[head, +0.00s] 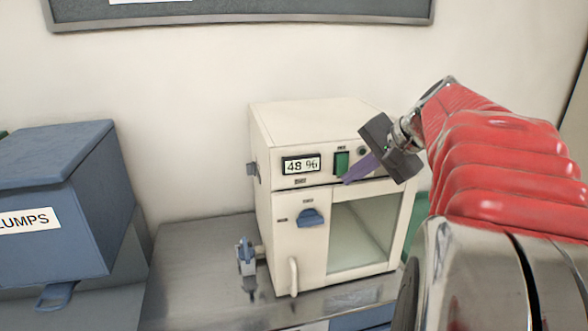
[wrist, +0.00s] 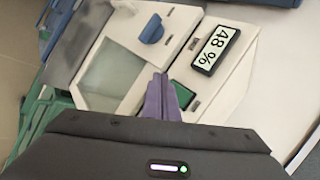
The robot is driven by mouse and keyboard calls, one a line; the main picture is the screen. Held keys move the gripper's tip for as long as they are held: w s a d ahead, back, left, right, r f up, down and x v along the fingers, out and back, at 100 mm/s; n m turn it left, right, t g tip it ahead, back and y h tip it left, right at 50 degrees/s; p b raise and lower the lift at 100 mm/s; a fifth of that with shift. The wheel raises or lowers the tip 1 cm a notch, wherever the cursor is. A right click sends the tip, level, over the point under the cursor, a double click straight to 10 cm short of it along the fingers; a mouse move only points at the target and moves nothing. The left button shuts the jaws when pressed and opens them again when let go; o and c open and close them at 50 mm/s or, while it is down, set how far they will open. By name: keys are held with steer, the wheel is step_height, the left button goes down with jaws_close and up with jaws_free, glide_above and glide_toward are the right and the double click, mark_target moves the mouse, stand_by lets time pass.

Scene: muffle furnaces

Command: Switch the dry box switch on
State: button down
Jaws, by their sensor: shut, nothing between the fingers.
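The dry box (head: 262,150) is a cream cabinet on a metal bench, with a display (head: 301,165) reading 48 %. Its green rocker switch (head: 342,163) sits on the top panel, right of the display. My gripper (head: 348,181) is shut and empty, its purple fingers pointing at the panel just below and right of the switch. In the wrist view the shut fingers (wrist: 162,80) lie beside the green switch (wrist: 184,95) and hide part of it. I cannot tell whether the tips touch the panel. The display also shows in the wrist view (wrist: 216,47).
The dry box has a blue knob (head: 311,218), a glass window (head: 362,232) and a pale handle (head: 293,276) on its front. A blue valve (head: 246,257) stands at its left. A blue bin (head: 60,205) labelled "LUMPS" is at the far left. Bare bench (head: 190,270) lies between them.

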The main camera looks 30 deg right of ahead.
steer(key=shift+w, duration=0.2)
steer(key=shift+w+d, duration=0.1)
steer(key=shift+w, duration=0.15)
steer(key=shift+w+d, duration=0.15)
steer(key=shift+w, duration=0.15)
stand_by(0.7)
steer(key=shift+s, duration=0.2)
steer(key=shift+s+a, duration=0.25)
steer(key=shift+s, duration=0.3)
stand_by(0.4)
steer(key=s, duration=0.1)
steer(key=s+a, duration=0.1)
steer(key=s, duration=0.2)
steer(key=shift+s+a+r, duration=0.2)
steer(key=shift+s+r, duration=0.15)
steer(key=shift+r, duration=0.05)
stand_by(0.4)
